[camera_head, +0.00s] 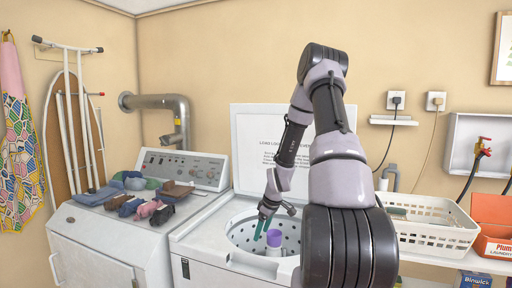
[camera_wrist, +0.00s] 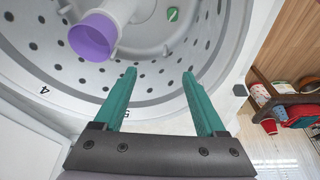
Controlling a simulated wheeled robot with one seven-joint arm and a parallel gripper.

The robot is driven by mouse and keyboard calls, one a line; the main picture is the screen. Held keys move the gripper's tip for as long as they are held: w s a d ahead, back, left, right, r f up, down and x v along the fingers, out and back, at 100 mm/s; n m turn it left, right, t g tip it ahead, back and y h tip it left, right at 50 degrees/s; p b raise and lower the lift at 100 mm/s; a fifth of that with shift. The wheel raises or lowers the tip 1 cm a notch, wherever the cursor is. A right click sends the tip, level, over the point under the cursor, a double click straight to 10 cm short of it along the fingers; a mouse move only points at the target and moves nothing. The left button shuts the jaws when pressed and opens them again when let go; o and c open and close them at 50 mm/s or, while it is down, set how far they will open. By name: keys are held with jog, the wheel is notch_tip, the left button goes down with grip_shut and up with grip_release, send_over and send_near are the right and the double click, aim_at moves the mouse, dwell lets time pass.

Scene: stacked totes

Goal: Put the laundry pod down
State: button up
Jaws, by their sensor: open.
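My gripper (camera_wrist: 159,74) is open, with two teal fingers apart and nothing between them. In the head view my gripper (camera_head: 263,228) points down into the open top-loading washer's perforated drum (camera_head: 240,232). A small green-and-white item (camera_wrist: 172,14), which looks like the laundry pod, lies in the drum beyond the fingertips, apart from them. It cannot be made out in the head view. A white agitator with a purple cap (camera_wrist: 92,37) stands in the drum, left of the fingers; the purple cap (camera_head: 274,238) also shows in the head view.
The washer's raised lid (camera_head: 260,135) stands behind the drum. A second machine with folded clothes (camera_head: 135,197) on top is at left. A white basket (camera_head: 430,225) and an orange box (camera_head: 492,222) are at right. The drum wall surrounds my fingers closely.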

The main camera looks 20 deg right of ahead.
jog(key=s+a+r+m+t+h, duration=0.1)
jog(key=s+a+r+m, duration=0.2)
jog(key=r, duration=1)
jog(key=s+a+r+m, duration=0.2)
jog(key=s+a+r, duration=0.1)
jog(key=r, duration=1)
jog(key=s+a+r+m+t, duration=0.1)
jog(key=s+a+r+m, duration=0.2)
jog(key=s+r, duration=0.4)
jog(key=s+a+r+m+t+y, duration=0.1)
jog(key=s+a+r+m+t, duration=0.1)
jog(key=s+r, duration=0.4)
jog(key=s+a+m, duration=0.1)
jog(key=s+a, duration=0.1)
jog(key=s, duration=0.3)
jog(key=shift+s+r, duration=0.2)
jog(key=shift+r, duration=0.15)
jog(key=shift+o, duration=0.4)
jog(key=shift+a, duration=0.1)
jog(key=o, duration=0.4)
jog(key=shift+c, duration=0.2)
